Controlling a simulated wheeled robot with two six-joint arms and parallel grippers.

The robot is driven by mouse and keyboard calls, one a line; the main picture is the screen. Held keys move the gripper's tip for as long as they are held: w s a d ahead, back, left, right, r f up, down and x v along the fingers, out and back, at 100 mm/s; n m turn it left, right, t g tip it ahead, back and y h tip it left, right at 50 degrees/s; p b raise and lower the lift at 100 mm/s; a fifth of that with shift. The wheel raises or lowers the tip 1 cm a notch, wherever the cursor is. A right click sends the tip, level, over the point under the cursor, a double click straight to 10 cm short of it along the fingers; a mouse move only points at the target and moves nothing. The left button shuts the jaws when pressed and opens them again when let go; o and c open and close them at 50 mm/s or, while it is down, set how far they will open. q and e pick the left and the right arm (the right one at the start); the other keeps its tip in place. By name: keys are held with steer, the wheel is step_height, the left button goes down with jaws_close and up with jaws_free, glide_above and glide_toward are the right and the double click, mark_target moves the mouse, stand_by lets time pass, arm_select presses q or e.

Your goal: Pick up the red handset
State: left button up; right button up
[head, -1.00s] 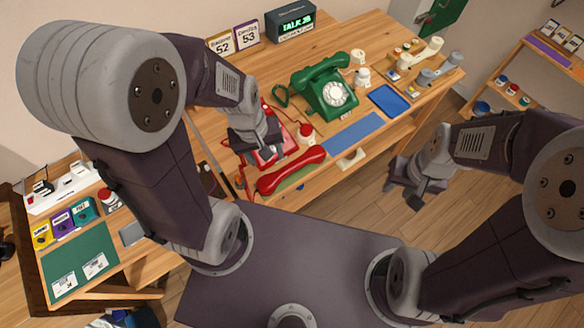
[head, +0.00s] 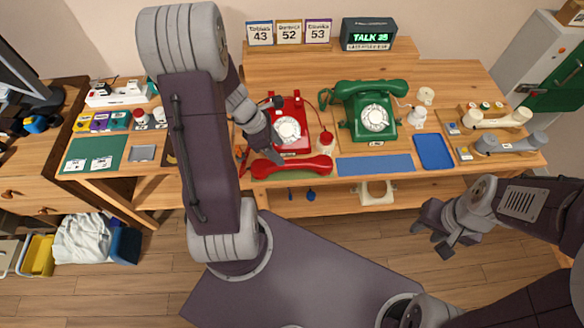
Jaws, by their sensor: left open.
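The red handset (head: 300,167) lies off its cradle along the front of the wooden desk, on a green mat. The red dial phone body (head: 296,122) stands just behind it, partly hidden by my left arm. My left gripper (head: 267,154) is open, just above or behind the left part of the handset; I cannot tell whether it touches. My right gripper (head: 432,242) hangs in front of the desk over the floor, away from the handset, with its fingers apart and empty.
A green phone (head: 370,112) with its handset on stands right of the red one. A red-topped bottle (head: 326,140) is close to the handset's right end. A blue mat (head: 375,165) and a blue tray (head: 433,151) lie further right. Cream (head: 497,117) and grey handsets (head: 510,142) lie at far right.

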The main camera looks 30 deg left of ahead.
mark_target(292, 162)
arm_select(q)
steer(key=d+f, duration=0.1)
steer(key=d+f+b, duration=0.1)
steer(key=f, duration=0.1)
steer(key=shift+w+d+f, duration=0.1)
steer(key=shift+w+d, duration=0.05)
steer(key=shift+w, duration=0.2)
steer(key=shift+w+f, duration=0.15)
steer(key=shift+f, duration=0.1)
steer(key=b+x, duration=0.2)
steer(key=x, duration=0.2)
steer(key=shift+f+b, duration=0.15)
steer(key=shift+b, duration=0.15)
steer(key=shift+w+d+f, duration=0.15)
steer(key=shift+f, duration=0.05)
arm_select(e)
steer(key=f, duration=0.3)
steer(key=shift+d+f, duration=0.35)
steer(key=shift+f, duration=0.05)
arm_select(q)
steer(key=shift+r, duration=0.1)
steer(key=c, duration=0.3)
jaws_close()
